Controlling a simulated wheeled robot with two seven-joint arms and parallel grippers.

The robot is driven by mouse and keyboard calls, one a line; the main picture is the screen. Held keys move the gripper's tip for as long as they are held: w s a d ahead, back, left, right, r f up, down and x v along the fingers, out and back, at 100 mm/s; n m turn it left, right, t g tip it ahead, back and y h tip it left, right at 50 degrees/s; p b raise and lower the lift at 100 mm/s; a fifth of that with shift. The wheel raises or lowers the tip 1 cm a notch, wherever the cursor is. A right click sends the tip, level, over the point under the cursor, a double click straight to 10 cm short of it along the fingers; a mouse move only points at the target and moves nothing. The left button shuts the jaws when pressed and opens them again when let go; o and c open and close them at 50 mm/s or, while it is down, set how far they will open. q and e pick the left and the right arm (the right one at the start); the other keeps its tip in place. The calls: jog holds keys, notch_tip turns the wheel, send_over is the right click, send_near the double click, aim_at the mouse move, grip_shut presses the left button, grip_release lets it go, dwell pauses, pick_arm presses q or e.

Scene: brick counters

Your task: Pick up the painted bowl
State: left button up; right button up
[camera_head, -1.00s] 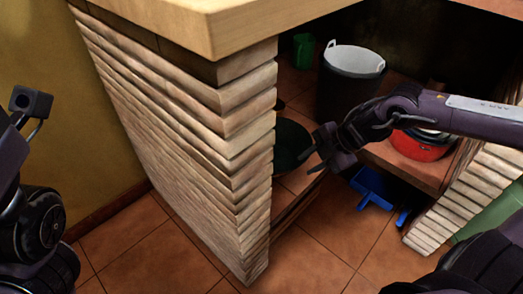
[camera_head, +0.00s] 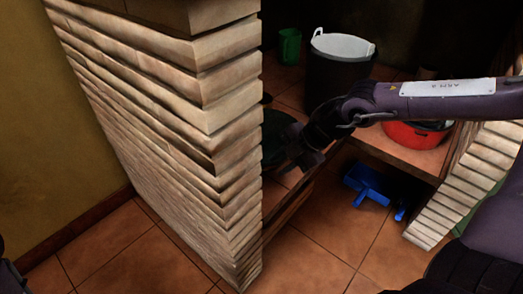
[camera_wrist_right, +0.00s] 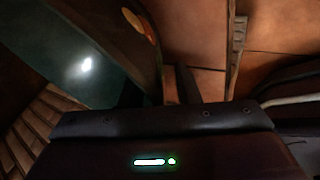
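A dark green, round, bowl-like thing (camera_head: 276,135) shows partly behind the brick pillar in the head view; I take it to be the painted bowl. In the right wrist view a glossy dark teal surface (camera_wrist_right: 75,60) fills the upper left, with a brown curved wall beside it bearing a yellow and red mark. My right gripper (camera_head: 304,160) is at the right side of the bowl in the head view. Its fingers (camera_wrist_right: 160,88) stand apart, with the edge of the brown wall showing between them; contact cannot be told. My left gripper is out of view.
The brick pillar (camera_head: 165,130) stands close on the left. A blue dustpan (camera_head: 368,184) lies on the floor.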

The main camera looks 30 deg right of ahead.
jog(key=shift+c, duration=0.3)
grip_shut()
dwell(1.0)
jog(key=shift+r, duration=0.1)
